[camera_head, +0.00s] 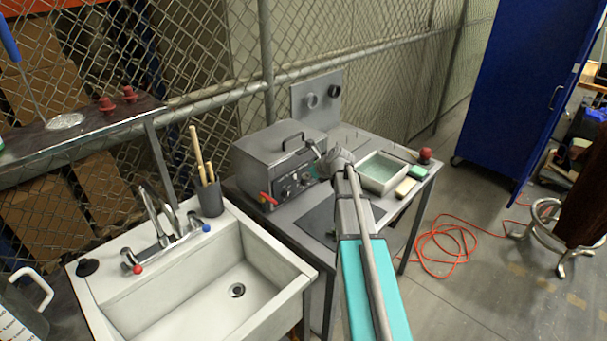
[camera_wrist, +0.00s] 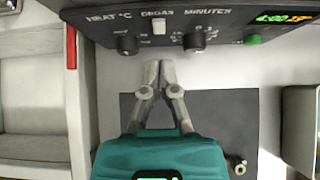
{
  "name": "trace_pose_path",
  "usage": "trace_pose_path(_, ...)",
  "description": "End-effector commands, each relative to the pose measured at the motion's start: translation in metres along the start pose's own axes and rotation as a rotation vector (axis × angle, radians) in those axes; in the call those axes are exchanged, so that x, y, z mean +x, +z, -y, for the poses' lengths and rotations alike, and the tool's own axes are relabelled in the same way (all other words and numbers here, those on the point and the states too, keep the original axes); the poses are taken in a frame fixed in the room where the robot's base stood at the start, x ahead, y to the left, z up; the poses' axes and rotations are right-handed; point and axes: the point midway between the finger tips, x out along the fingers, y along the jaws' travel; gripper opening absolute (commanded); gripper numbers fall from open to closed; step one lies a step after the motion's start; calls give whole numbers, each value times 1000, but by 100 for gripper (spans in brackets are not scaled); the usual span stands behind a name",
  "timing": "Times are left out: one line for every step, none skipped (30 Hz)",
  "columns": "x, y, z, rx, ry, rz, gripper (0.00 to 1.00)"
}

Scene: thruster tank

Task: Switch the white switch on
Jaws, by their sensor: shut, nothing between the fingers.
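The white switch (camera_wrist: 159,27) is a small light block on the dark control panel (camera_wrist: 215,30), between two black knobs and under the label DEGAS. My gripper (camera_wrist: 158,68) is shut and empty, its fingertips together just below the panel's lower edge in the wrist view, almost in line with the switch and apart from it. In the head view the panel is on the front of the grey tank machine (camera_head: 282,150), and my arm reaches toward it. I cannot make out the white switch there.
Black knobs (camera_wrist: 127,44) (camera_wrist: 195,40) flank the switch. A green button (camera_wrist: 252,40) and a lit display (camera_wrist: 284,18) are to the right. A red handle (camera_wrist: 71,47) is at left. A tray (camera_head: 382,174) stands right of the machine, a sink (camera_head: 215,285) to its left.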

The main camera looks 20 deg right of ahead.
Motion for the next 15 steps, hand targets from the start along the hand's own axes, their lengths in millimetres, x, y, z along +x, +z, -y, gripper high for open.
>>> trace_pose_path(-9,5,0,0,0,0,0)
trace_pose_path(-12,6,-1,0,0,0,0)
trace_pose_path(-16,6,-1,-1,0,-1,0)
trace_pose_path(-19,7,-1,-1,1,-1,0)
trace_pose_path(-22,8,-1,-1,1,-1,0)
trace_pose_path(-26,9,-1,-1,1,-1,0)
trace_pose_path(-28,10,-1,-1,1,-1,0)
trace_pose_path(-32,10,-1,-1,1,-1,0)
trace_pose_path(-36,11,0,-1,1,-1,0)
trace_pose_path(-38,12,0,-1,0,-1,0)
trace_pose_path(-41,13,0,0,0,-1,0)
trace_pose_path(-45,14,0,0,0,-1,0)
trace_pose_path(-48,14,0,0,0,-1,0)
trace_pose_path(-51,15,0,0,0,-1,0)
trace_pose_path(-55,16,-1,-1,0,-1,0)
